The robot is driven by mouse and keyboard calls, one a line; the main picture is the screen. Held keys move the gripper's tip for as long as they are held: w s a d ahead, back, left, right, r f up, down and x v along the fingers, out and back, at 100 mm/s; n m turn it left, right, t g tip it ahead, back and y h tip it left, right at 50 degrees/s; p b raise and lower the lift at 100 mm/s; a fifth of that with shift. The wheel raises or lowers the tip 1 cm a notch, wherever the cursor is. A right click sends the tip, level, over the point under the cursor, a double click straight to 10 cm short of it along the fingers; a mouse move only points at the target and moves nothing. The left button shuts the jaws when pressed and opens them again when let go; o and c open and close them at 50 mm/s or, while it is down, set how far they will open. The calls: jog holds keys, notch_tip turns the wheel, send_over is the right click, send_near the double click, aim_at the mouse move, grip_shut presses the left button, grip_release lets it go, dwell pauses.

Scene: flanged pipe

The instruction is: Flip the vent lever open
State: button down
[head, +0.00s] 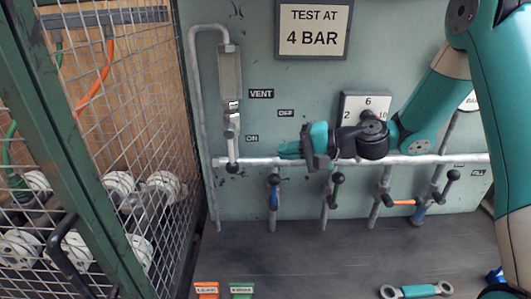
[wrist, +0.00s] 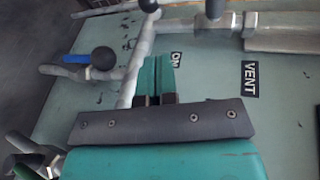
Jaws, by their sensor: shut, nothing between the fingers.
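The vent lever (head: 232,130) is a grey bar hanging down the panel below a metal housing (head: 230,72). A dark knob is at its lower end, in front of the pipe's left end. The VENT label (head: 261,94) is to its upper right and also shows in the wrist view (wrist: 250,78). My gripper (head: 284,150) is shut and empty, pointing left, to the right of the lever and apart from it. Its teal fingers (wrist: 157,60) lie together in the wrist view.
A horizontal pipe (head: 450,159) runs behind my gripper. Below it are a blue-handled valve (head: 273,190), a green-handled valve (head: 334,190) and an orange-handled valve (head: 404,202). A mesh cage (head: 120,120) stands at left.

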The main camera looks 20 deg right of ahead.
jog(key=v, duration=0.4)
jog(key=shift+f, duration=0.15)
